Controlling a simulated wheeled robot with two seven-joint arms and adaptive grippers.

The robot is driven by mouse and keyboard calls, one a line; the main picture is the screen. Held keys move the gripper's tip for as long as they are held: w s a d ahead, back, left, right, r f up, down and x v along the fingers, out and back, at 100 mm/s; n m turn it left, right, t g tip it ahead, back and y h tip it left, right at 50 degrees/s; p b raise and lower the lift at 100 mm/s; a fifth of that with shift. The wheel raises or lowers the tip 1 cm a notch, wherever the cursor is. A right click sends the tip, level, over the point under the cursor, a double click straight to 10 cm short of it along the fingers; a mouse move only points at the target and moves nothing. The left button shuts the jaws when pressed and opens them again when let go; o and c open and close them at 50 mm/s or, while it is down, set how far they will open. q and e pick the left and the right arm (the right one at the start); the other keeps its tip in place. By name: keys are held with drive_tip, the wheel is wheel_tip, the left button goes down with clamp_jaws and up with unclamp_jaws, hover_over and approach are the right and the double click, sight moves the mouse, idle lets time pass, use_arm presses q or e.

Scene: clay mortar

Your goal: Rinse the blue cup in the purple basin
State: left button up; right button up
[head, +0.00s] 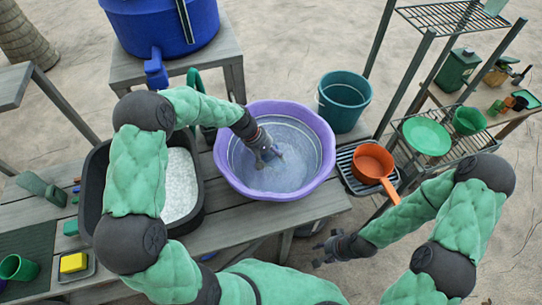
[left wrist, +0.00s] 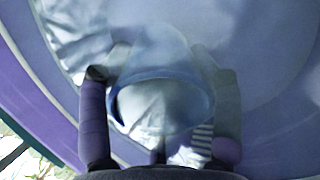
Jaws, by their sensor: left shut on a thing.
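The purple basin (head: 325,135) stands on the wooden bench and holds clear, rippled water. My left gripper (head: 268,160) reaches down into the basin. In the left wrist view my left gripper (left wrist: 160,110) has a finger on each side of the blue cup (left wrist: 165,75) and is shut on it. The cup's rim shows as a dark blue arc, and the cup looks partly or wholly in the water. In the head view I cannot make out the cup clearly. My right gripper (head: 320,254) is empty and apart from the bench, low in front of it, its fingers spread.
A black tub of white granules (head: 182,185) stands left of the basin. A blue tank with a tap (head: 156,68) stands behind. A teal bucket (head: 344,92) and an orange saucepan (head: 372,160) on a dark rack are to the right. A green cup (head: 18,267) is at lower left.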

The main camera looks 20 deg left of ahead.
use_arm(q)
wheel_tip(320, 180, up, 20)
drive_tip(key=p, duration=1.6)
drive_tip(key=shift+r, duration=0.15)
use_arm(e)
wheel_tip(320, 180, up, 16)
drive_tip(key=shift+r, duration=0.1)
idle(0.4)
